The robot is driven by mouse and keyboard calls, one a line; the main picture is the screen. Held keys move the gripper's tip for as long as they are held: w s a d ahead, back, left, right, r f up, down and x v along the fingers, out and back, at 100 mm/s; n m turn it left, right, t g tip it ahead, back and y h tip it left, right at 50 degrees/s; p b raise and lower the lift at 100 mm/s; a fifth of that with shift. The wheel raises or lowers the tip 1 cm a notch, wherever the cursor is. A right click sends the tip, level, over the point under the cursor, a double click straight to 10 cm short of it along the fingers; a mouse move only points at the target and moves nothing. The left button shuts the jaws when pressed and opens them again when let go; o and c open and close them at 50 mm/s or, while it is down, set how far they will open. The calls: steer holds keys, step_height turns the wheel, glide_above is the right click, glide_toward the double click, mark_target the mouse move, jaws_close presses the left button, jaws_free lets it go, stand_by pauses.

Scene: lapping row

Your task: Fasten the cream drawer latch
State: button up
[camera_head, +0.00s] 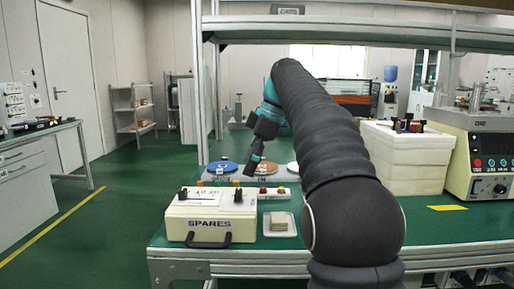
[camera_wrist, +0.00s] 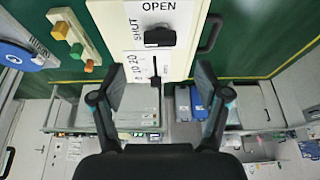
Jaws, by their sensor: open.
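The cream drawer box marked SPARES (camera_head: 211,215) stands on the green bench, with a dark handle on its front. The latch is a black knob (camera_head: 236,195) on its top right; in the wrist view the knob (camera_wrist: 160,38) lies crosswise, with OPEN printed above it and SHUT at its left. I cannot tell for certain which word it points to. My gripper (camera_head: 255,162) is above and behind the box, tilted downward. In the wrist view my gripper (camera_wrist: 160,85) is open and empty, its fingers apart below the latch and not touching it.
A black slider (camera_wrist: 155,72) with a number scale is also on the box top. A block tray (camera_head: 270,193) and coloured discs (camera_head: 222,167) lie behind it. A small dish (camera_head: 279,224) sits to its right. A white bin (camera_head: 405,155) and instrument (camera_head: 483,150) stand further right.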

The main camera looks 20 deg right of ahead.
steer(key=v, duration=0.4)
steer(key=shift+d+r, duration=0.15)
steer(key=shift+r, duration=0.2)
steer(key=s+a+f+m+t+h, duration=0.1)
steer(key=s+a+f+m, duration=0.1)
steer(key=s+f+m, duration=0.35)
steer(key=s+a+f+m+t+h, duration=0.1)
steer(key=s+a+f+m, duration=0.15)
steer(key=s, duration=0.55)
steer(key=s+f+m+t+h, duration=0.2)
steer(key=s+f+m, duration=0.4)
steer(key=s+f, duration=0.9)
step_height(320, 180, down, 4)
steer(key=shift+s+a+r+m, duration=0.15)
steer(key=shift+s+a+m, duration=0.05)
steer(key=shift+s+m, duration=0.1)
